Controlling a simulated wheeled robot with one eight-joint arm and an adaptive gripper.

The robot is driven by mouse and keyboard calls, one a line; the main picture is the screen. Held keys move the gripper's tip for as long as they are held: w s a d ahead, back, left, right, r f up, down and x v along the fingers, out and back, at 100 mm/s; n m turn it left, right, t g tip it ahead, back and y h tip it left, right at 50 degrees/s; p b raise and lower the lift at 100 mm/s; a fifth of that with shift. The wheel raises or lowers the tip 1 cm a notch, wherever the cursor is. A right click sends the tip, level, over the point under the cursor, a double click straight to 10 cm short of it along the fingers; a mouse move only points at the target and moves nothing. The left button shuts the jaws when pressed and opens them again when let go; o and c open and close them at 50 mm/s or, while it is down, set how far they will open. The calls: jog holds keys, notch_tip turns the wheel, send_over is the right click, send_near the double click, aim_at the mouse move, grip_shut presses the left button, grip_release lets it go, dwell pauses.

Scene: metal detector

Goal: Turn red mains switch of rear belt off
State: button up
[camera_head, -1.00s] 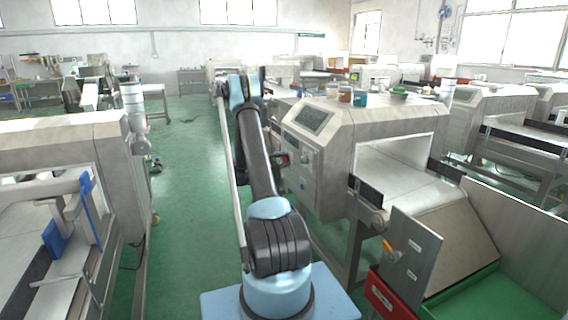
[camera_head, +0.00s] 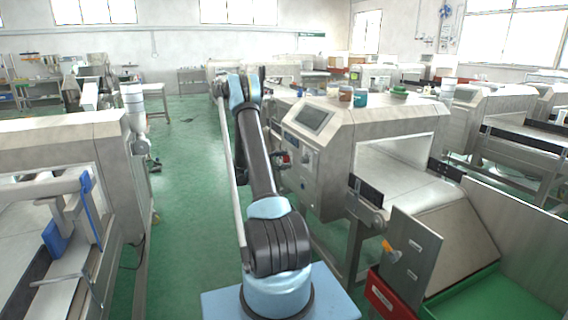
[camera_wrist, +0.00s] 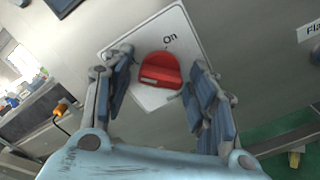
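The red mains switch (camera_wrist: 161,71) is a rounded red knob on a white plate (camera_wrist: 188,37) marked "On", fixed to a grey metal panel in the wrist view. My gripper (camera_wrist: 161,66) is open, with one blue-padded finger on each side of the knob. Gaps show between the knob and both fingers, so it is not gripped. In the head view my arm reaches along the side of the grey metal detector machine (camera_head: 390,125); the switch cannot be made out clearly there.
The machine has a control screen (camera_head: 314,118) and jars (camera_head: 346,94) on top. A tilted metal plate (camera_head: 408,255) and green tray (camera_head: 490,300) are at its near end. Another machine (camera_head: 60,150) stands left, with clear green floor (camera_head: 190,170) between. A label (camera_wrist: 309,31) sits right of the switch.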

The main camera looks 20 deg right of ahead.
jog(key=shift+a, duration=0.1)
jog(key=a, duration=1.1)
jog(key=shift+s+a, duration=0.2)
jog(key=shift+a, duration=0.2)
jog(key=s+a+r+m+y, duration=0.15)
jog(key=s+r+y, duration=0.25)
jog(key=s+r, duration=0.5)
jog(key=s+r+m+y, duration=0.2)
jog(key=s+r+y, duration=0.3)
jog(key=s, duration=0.8)
jog(key=s+a+f+m+y, duration=0.2)
jog(key=s+a, duration=0.3)
jog(key=s, duration=0.5)
jog(key=s+a+f+m+t+y, duration=0.1)
jog(key=s+a+f+y, duration=0.3)
jog(key=s, duration=0.6)
jog(key=s+a+f+m+y, duration=0.3)
jog(key=s+a, duration=0.3)
jog(key=s, duration=0.4)
jog(key=shift+s+f+t, duration=0.15)
jog(key=shift+s+t, duration=0.15)
